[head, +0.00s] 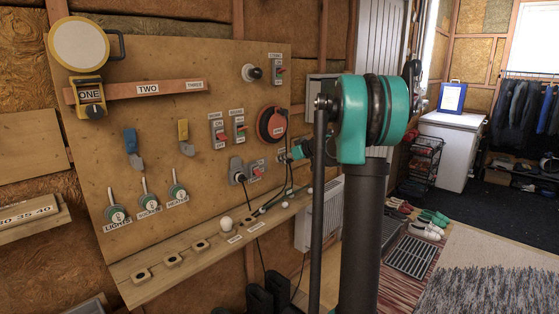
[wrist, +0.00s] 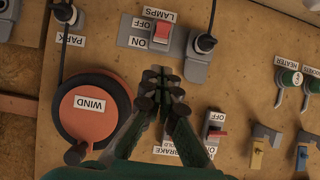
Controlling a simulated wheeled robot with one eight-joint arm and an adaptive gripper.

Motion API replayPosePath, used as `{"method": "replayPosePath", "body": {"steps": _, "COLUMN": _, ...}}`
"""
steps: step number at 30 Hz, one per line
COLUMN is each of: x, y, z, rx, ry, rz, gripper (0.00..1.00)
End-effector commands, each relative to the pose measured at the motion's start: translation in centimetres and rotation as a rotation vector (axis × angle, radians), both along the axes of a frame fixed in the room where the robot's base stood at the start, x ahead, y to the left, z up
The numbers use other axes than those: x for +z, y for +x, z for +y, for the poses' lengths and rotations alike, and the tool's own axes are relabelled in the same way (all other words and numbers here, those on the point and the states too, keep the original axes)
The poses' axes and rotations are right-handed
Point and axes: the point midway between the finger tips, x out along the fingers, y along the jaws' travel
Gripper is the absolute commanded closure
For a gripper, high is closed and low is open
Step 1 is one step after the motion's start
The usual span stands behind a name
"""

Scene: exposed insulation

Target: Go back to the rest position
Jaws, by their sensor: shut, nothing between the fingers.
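My gripper (wrist: 163,76) is shut and empty in the wrist view, its dark fingers together in front of the wooden panel. I cannot tell whether the fingertips touch the panel. In the head view my teal and black arm stands right of the panel (head: 150,110), and a teal part of it reaches left toward the panel's right edge. The fingers are not clear there. The WIND wheel (head: 271,124) also shows in the head view.
The panel carries blue (head: 131,148) and yellow (head: 185,138) levers, several dials and a ONE-TWO-THREE rail (head: 140,90). A wooden ledge with sockets (head: 200,245) juts out below. Black cables hang near my arm. Shoes and a rug (head: 490,270) lie on the floor at right.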

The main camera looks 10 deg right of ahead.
Motion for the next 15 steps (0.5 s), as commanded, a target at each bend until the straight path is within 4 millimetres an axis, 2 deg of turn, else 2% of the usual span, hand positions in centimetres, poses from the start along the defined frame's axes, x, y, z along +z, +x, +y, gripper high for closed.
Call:
{"method": "replayPosePath", "body": {"steps": 5, "x": 0.0, "y": 0.0, "z": 0.0, "rx": 0.0, "ry": 0.0, "rz": 0.001, "gripper": 1.0}}
{"method": "replayPosePath", "body": {"steps": 8, "x": -0.4, "y": -1.0, "z": 0.5, "rx": -0.002, "ry": -0.001, "rz": 0.022, "gripper": 1.0}}
{"method": "replayPosePath", "body": {"steps": 11, "x": -1.8, "y": -4.0, "z": 1.8, "rx": -0.01, "ry": -0.007, "rz": 0.085, "gripper": 1.0}}
{"method": "replayPosePath", "body": {"steps": 14, "x": -4.2, "y": -8.9, "z": 3.4, "rx": -0.037, "ry": -0.021, "rz": 0.188, "gripper": 1.0}}
{"method": "replayPosePath", "body": {"steps": 15, "x": -5.4, "y": -11.2, "z": 4.0, "rx": -0.054, "ry": -0.028, "rz": 0.234, "gripper": 1.0}}
